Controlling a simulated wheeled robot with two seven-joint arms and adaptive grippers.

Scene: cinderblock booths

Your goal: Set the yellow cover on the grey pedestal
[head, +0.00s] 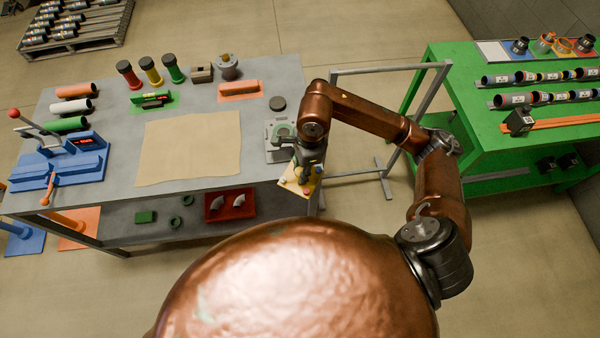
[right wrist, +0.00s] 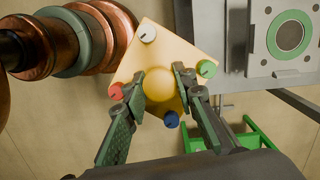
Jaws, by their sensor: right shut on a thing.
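The yellow cover (head: 298,186) is a square plate with a round yellow knob in its middle. The right wrist view shows the cover (right wrist: 150,55) with white, green, red and blue pegs at its corners. My right gripper (head: 303,170) is shut on the knob, seen also in the right wrist view (right wrist: 165,88). It holds the cover off the table's front edge. The grey pedestal (head: 273,154) is at the table's right end, behind the gripper and partly hidden by it. In the right wrist view the pedestal (right wrist: 259,60) has a green ring on top, apart from the cover. My left gripper is not in view.
A brown sheet (head: 188,148) lies on the grey table, left of the pedestal. A grey frame (head: 388,70) stands between this table and the green bench (head: 450,75). A red tray (head: 231,207) sits on the lower shelf.

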